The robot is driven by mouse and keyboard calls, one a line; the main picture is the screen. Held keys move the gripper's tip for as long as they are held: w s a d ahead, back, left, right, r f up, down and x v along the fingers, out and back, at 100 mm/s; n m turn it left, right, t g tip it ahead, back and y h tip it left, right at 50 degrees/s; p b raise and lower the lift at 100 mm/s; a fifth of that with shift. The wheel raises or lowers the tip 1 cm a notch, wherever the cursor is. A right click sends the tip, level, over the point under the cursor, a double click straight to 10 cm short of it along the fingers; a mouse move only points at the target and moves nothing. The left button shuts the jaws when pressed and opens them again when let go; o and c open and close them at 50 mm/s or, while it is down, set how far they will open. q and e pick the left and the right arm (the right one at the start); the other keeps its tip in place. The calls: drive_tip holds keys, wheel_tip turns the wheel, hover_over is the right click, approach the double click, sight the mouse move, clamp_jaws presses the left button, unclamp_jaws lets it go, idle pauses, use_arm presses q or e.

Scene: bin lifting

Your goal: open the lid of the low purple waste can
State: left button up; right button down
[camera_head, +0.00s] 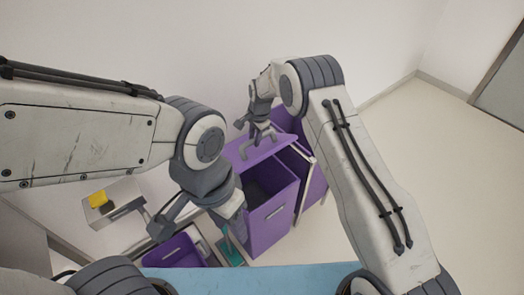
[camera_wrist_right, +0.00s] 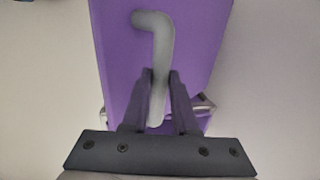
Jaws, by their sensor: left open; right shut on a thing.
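The purple waste can (camera_head: 270,225) stands in the middle of the head view, with a light handle on its front. Its purple lid (camera_head: 238,158) is tilted up, and the dark inside shows below it. A grey bent handle (camera_wrist_right: 155,25) is on the lid. My right gripper (camera_wrist_right: 160,76) is shut on this handle, and the lid fills the middle of the right wrist view. In the head view my right gripper (camera_head: 260,132) is above the lid. My left gripper (camera_head: 232,232) is open and empty, pointing down at the can's left side.
A taller purple unit (camera_head: 316,188) stands behind and right of the can. A small purple bin (camera_head: 174,252) and a teal object (camera_head: 231,252) are at the lower left. A light table (camera_head: 122,192) holds a yellow thing (camera_head: 98,199). The floor at right is clear.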

drive_tip(key=shift+w+a+r, duration=0.6)
drive_tip(key=shift+w+a, duration=0.1)
drive_tip(key=shift+w, duration=0.15)
drive_tip(key=c, duration=0.7)
unclamp_jaws()
drive_tip(key=shift+f, duration=0.15)
drive_tip(key=shift+d, duration=0.15)
drive_tip(key=r, duration=0.3)
drive_tip(key=s+r+b, duration=0.1)
drive_tip(key=r, duration=0.3)
drive_tip(key=d+r, duration=0.1)
drive_tip(key=r, duration=0.2)
drive_tip(key=shift+s+d+r, duration=0.1)
drive_tip(key=shift+s+r, duration=0.15)
drive_tip(key=shift+s, duration=0.05)
